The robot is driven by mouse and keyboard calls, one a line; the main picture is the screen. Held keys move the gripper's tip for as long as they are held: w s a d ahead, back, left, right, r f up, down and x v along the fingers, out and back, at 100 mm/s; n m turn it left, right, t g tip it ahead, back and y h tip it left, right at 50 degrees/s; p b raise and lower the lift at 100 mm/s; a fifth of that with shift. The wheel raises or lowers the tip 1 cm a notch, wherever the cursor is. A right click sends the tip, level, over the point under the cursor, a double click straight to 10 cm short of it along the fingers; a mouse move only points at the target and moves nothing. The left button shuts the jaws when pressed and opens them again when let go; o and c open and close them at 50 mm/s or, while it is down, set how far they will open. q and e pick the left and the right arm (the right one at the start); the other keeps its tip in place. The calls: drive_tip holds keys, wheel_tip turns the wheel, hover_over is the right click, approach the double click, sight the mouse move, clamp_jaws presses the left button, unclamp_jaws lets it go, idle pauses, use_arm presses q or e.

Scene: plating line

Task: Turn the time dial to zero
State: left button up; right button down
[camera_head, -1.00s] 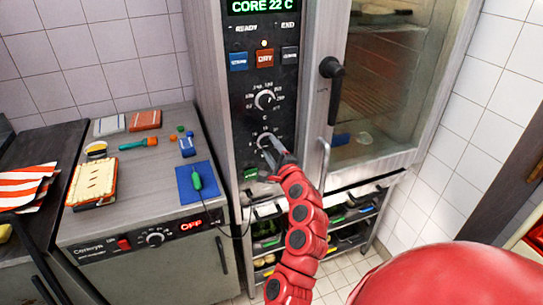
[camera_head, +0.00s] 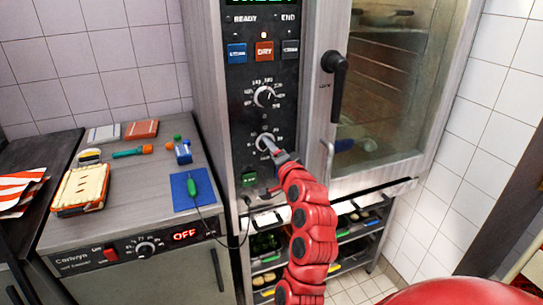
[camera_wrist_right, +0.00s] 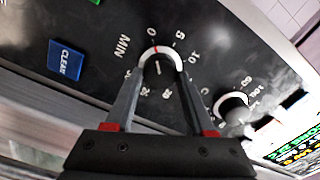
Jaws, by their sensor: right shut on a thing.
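The time dial (camera_head: 264,141) is the lower round knob on the oven's black control panel. My right gripper (camera_head: 269,149) is shut on it, coming from below right. In the right wrist view the dial (camera_wrist_right: 161,55) has a pale rim and a red mark, with printed numbers around it and MIN beside it. The red mark points close to the 0. The two fingers of my right gripper (camera_wrist_right: 158,85) lie on either side of the knob and hide its lower numbers. My left gripper is out of view.
The temperature dial (camera_head: 264,96) sits just above on the panel. The oven door handle (camera_head: 335,75) juts out to the right. A blue CLEAN button (camera_wrist_right: 66,60) lies beside the dial. A counter (camera_head: 120,200) with small items stands left.

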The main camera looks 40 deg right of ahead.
drive_tip(key=shift+n+b, duration=0.3)
drive_tip(key=shift+n, duration=0.1)
drive_tip(key=shift+c, duration=1.3)
unclamp_jaws()
